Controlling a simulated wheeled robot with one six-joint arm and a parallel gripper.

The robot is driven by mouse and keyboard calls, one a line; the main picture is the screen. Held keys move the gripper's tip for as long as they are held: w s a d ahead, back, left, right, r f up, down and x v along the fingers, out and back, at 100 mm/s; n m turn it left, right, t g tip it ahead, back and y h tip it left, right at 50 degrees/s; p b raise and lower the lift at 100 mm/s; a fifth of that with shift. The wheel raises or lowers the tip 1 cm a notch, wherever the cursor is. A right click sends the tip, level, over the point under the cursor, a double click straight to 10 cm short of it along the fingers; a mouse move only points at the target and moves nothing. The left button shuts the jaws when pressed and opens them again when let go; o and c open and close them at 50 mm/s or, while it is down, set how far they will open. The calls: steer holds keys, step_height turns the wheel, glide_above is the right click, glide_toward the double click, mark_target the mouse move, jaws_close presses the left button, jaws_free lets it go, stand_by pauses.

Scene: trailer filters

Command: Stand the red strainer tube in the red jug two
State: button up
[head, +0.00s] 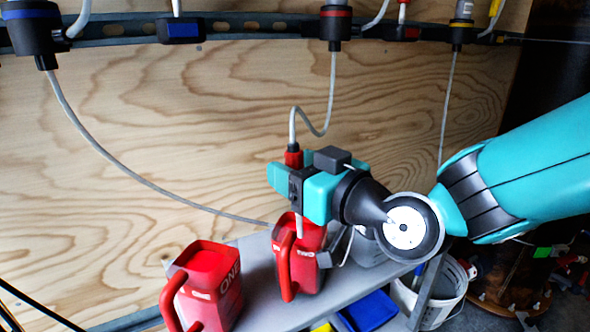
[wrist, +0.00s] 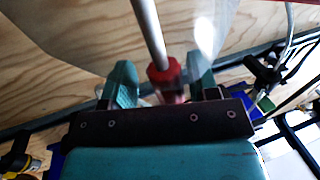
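The red strainer tube (head: 293,157) has a red collar with a grey hose rising from its top; its pale lower part shows below my gripper (head: 284,181). My gripper is closed around it just under the collar, and the tube hangs about upright. The red jug two (head: 311,272), marked TWO, stands on the grey shelf directly below. The pale lower end overlaps the jug's top; I cannot tell whether it is inside the mouth. In the wrist view the red collar (wrist: 165,73) shows between the two teal fingers.
Red jug one (head: 228,298) stands left of jug two on the grey shelf (head: 257,250). A grey container is partly hidden behind my gripper. A blue bin (head: 369,310) and white bucket (head: 441,301) are lower right.

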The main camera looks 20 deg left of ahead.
stand_by(0.3)
steer(key=b+v, duration=0.8)
steer(key=v, duration=0.9)
steer(key=shift+d+r, duration=0.15)
steer(key=s+d+r+m+g+h+p, duration=0.35)
steer(key=d+h+p, duration=0.35)
steer(key=p, duration=0.4)
steer(key=s+d+r+m+g+h+p, duration=0.2)
steer(key=s+d+r+g+h+p, duration=0.25)
steer(key=d+p, duration=0.55)
step_height(320, 180, up, 36)
steer(key=a+p, duration=0.2)
steer(key=p, duration=3.5)
steer(key=shift+s, duration=0.2)
